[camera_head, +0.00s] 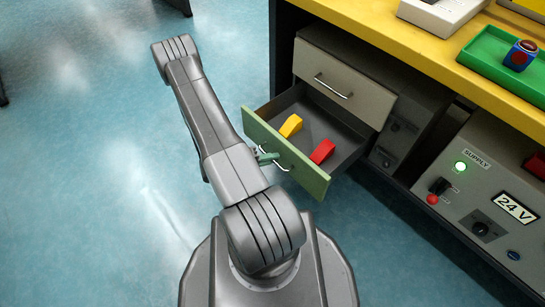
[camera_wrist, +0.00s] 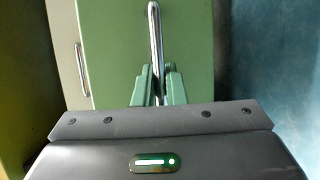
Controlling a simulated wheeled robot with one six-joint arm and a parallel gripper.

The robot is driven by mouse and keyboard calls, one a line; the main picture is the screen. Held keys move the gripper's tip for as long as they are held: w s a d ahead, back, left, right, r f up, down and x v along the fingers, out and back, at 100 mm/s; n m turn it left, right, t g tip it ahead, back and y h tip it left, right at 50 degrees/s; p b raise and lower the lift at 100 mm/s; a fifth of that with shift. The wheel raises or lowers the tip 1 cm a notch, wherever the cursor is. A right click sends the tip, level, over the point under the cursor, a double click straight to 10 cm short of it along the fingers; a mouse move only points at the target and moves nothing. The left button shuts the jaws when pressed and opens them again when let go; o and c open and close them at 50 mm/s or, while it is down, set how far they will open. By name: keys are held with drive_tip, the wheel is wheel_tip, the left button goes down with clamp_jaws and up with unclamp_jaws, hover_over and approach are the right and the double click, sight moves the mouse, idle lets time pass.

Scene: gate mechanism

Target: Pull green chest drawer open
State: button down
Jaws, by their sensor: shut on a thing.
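The green chest drawer (camera_head: 294,158) stands pulled out from the chest under the yellow bench in the head view. A yellow block (camera_head: 290,125) and a red block (camera_head: 322,151) lie inside it. Its green front panel (camera_wrist: 118,50) fills the middle of the wrist view. My gripper (camera_head: 266,157) is at the drawer's front, its green fingers shut on the metal handle (camera_wrist: 156,45). In the wrist view the fingers (camera_wrist: 158,84) close on the lower part of the handle bar.
A closed beige drawer (camera_head: 343,82) with a metal handle is above. A grey supply panel (camera_head: 480,205) with a 24 V display and a red-tipped knob stands to the right. A green tray (camera_head: 490,65) lies on the yellow benchtop (camera_head: 400,38).

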drive_tip(key=c, duration=1.8)
unclamp_jaws()
drive_tip(key=p+v, duration=0.2)
drive_tip(key=v, duration=1.1)
drive_tip(key=shift+a+p, duration=0.4)
